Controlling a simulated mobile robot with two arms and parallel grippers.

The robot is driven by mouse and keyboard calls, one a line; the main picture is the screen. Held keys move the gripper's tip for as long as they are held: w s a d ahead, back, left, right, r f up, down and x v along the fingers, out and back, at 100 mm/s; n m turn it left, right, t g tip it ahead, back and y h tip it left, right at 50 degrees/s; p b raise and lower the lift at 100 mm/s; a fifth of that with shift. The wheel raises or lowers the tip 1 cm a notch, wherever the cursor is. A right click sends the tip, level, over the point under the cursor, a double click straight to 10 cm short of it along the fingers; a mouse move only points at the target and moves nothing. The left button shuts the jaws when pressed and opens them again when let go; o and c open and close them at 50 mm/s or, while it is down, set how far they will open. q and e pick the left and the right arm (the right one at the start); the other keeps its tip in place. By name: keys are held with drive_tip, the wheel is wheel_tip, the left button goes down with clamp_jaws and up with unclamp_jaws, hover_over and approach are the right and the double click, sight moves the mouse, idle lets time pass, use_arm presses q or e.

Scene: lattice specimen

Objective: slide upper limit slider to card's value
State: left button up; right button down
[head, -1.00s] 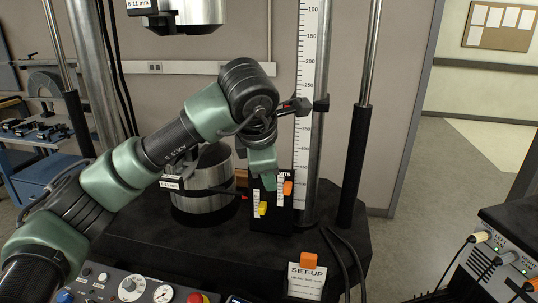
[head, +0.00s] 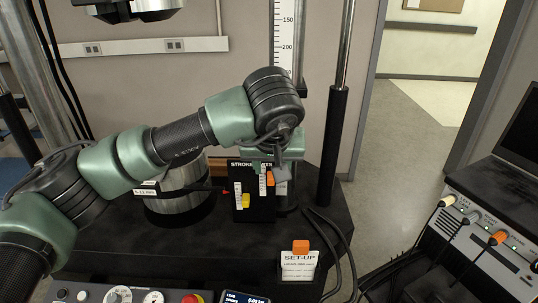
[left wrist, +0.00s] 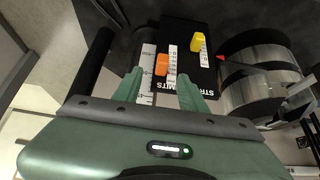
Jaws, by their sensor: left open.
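The black stroke limits panel (head: 241,178) stands on the machine base. It carries a yellow slider (head: 245,200), lower on the left scale, and an orange slider (head: 270,178), higher on the right scale. My left gripper (head: 269,170) is open at the orange slider. In the left wrist view, the open fingers (left wrist: 159,76) point at the panel with the orange slider (left wrist: 162,64) in the gap near their tips; contact cannot be told. The yellow slider (left wrist: 197,42) is outside the fingers. The set-up card (head: 298,266) stands in front; its small print is unreadable. My right gripper is out of view.
A metal cylinder (head: 178,203) with a red pointer stands left of the panel. A dark column (head: 332,145) rises to the right. Black cables (head: 340,240) run beside the card. A grey connector box (head: 490,225) is at far right.

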sight(271, 175)
use_arm(q)
drive_tip(key=shift+p+x, duration=0.55)
drive_tip(key=shift+x, duration=1.8)
drive_tip(key=shift+a, duration=0.1)
clamp_jaws()
